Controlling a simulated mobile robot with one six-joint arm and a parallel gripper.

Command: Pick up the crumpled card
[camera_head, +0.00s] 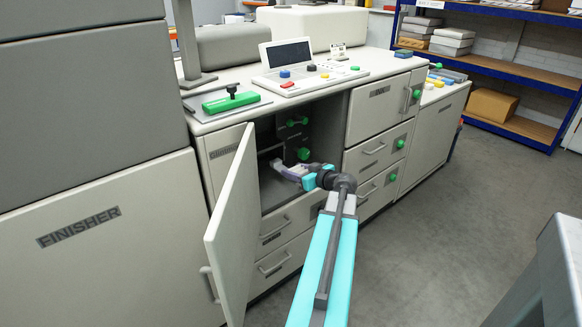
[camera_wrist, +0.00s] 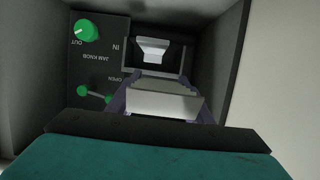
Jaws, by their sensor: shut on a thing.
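A small white, bent piece, which looks like the crumpled card (camera_wrist: 154,45), shows between the fingertips in the wrist view. The jaws are shut on it, though the exact contact is hard to see.
The open door (camera_head: 232,235) stands left of my arm. A dark panel (camera_wrist: 97,64) with a green jam knob (camera_wrist: 86,32) and a green lever (camera_wrist: 94,93) is close left of the gripper in the wrist view. Drawers (camera_head: 284,225) lie below the compartment. Open floor (camera_head: 450,210) lies right.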

